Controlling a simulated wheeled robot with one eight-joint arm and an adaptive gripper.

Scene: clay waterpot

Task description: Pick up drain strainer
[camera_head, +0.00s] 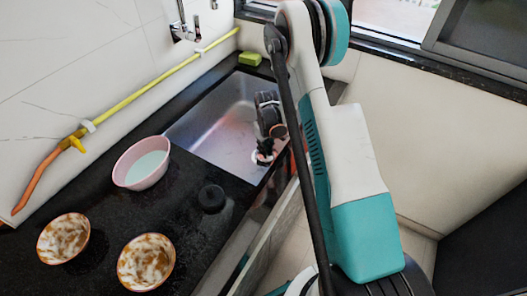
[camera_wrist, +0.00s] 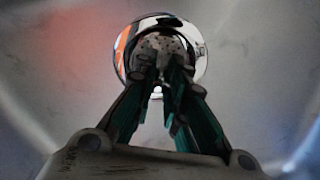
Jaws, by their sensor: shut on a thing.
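The drain strainer (camera_wrist: 160,44) is a small perforated metal piece in the wrist view, between and just beyond my fingertips. A shiny round metal ring (camera_wrist: 198,42) surrounds it; I cannot tell whether the strainer is touching or clear of it. My gripper (camera_wrist: 162,76) is shut on the strainer, its two dark green-sided fingers close together at the tips. In the head view, my gripper (camera_head: 264,155) points down inside the steel sink (camera_head: 212,120), near its right edge. There the strainer is mostly hidden by my gripper.
The black counter (camera_head: 185,215) holds a pink bowl (camera_head: 121,172), two brown-and-white bowls (camera_head: 47,241) (camera_head: 127,263) and a small dark round object (camera_head: 211,197). A yellow-green sponge (camera_head: 249,58) lies behind the sink. A yellow-and-orange hose (camera_head: 140,92) runs along the wall below the tap (camera_head: 184,31).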

